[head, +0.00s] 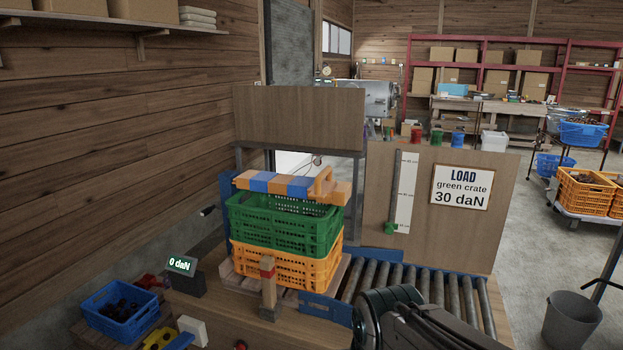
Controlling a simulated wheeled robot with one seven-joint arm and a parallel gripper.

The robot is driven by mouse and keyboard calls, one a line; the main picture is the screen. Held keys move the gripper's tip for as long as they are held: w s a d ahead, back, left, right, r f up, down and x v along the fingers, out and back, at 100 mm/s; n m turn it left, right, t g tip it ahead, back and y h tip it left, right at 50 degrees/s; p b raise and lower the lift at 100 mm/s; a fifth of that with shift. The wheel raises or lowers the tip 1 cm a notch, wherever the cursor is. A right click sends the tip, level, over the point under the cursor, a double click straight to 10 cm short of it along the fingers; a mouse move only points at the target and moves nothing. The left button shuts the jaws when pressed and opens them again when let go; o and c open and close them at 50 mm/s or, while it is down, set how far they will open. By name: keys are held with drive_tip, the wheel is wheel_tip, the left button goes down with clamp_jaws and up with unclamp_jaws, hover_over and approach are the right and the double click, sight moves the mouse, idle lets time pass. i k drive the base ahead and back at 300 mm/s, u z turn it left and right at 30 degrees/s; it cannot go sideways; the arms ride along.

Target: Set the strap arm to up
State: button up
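A bar striped in orange and blue, which looks like the strap arm (280,184), lies about level across the top of the green crate (285,232). An orange grip loop stands near its right end. The bar looks lowered onto or just above the crate rim; contact cannot be told. The green crate is stacked on an orange crate (305,268). A dark part of my own arm shows at the bottom centre, below and right of the crates and apart from the bar. My gripper's fingers do not show.
A short wooden post (267,285) with a red band stands before the crates. A roller conveyor (452,292) lies to the right. A small display (181,265) reads 0 daN. A sign (461,187) reads "LOAD green crate 30 daN". A blue crate (104,326) stands lower left.

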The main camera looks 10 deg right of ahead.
sight(319, 189)
drive_tip(key=u, duration=0.5)
drive_tip(key=i, duration=1.1)
drive_tip(key=z, duration=0.15)
